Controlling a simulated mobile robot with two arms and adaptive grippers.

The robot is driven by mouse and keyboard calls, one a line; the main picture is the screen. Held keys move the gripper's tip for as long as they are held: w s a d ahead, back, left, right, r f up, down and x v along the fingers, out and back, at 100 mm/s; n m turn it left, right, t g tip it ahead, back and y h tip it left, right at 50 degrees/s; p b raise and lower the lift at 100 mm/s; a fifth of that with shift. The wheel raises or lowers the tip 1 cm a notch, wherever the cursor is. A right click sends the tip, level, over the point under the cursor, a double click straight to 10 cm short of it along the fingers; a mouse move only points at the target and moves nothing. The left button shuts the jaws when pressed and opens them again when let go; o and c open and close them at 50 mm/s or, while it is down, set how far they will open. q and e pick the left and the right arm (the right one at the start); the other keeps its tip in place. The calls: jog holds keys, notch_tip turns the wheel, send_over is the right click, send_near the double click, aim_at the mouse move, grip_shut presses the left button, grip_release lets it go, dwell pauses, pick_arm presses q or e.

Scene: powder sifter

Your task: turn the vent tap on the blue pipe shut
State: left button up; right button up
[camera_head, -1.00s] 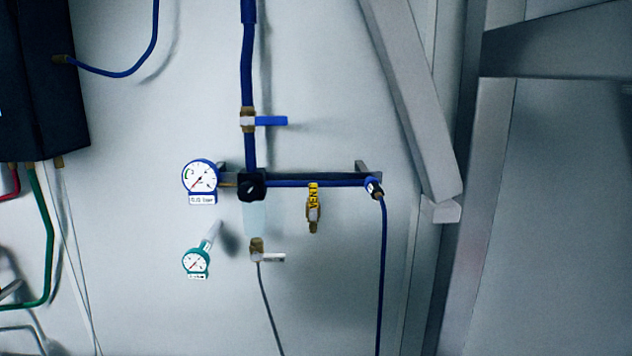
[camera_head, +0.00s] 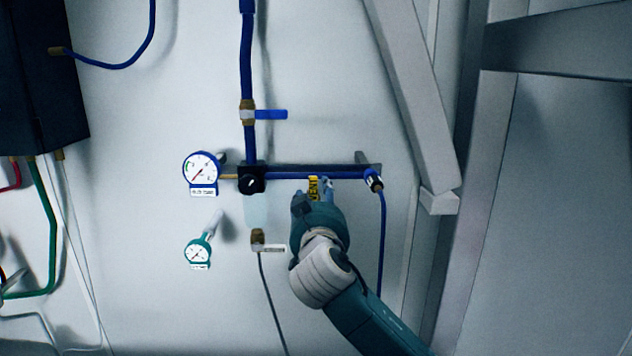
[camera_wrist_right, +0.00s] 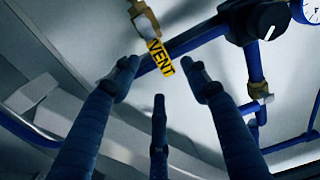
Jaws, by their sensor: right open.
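The vent tap has a yellow handle (camera_head: 314,186) lettered VENT, just under the horizontal blue pipe (camera_head: 290,175). In the right wrist view the handle (camera_wrist_right: 160,57) hangs from a brass valve body (camera_wrist_right: 143,22) and crosses the blue pipe (camera_wrist_right: 200,37). My right gripper (camera_head: 314,194) is raised in front of the tap and hides its lower part in the head view. In the wrist view the gripper (camera_wrist_right: 160,72) is open, with fingers on both sides of the handle and a third between. I cannot tell whether any finger touches it. My left gripper is out of view.
Left of the tap are a black regulator knob (camera_head: 251,181), a blue-rimmed gauge (camera_head: 201,172) and a teal gauge (camera_head: 198,252). A blue-handled valve (camera_head: 270,114) is above. A blue hose (camera_head: 382,240) hangs at right, near a slanted metal beam (camera_head: 415,100).

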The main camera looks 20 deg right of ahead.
aim_at(316, 187)
jog(key=p+x, duration=0.1)
jog(key=x, duration=0.4)
jog(key=shift+w+p, duration=0.1)
jog(key=shift+p, duration=0.3)
grip_shut()
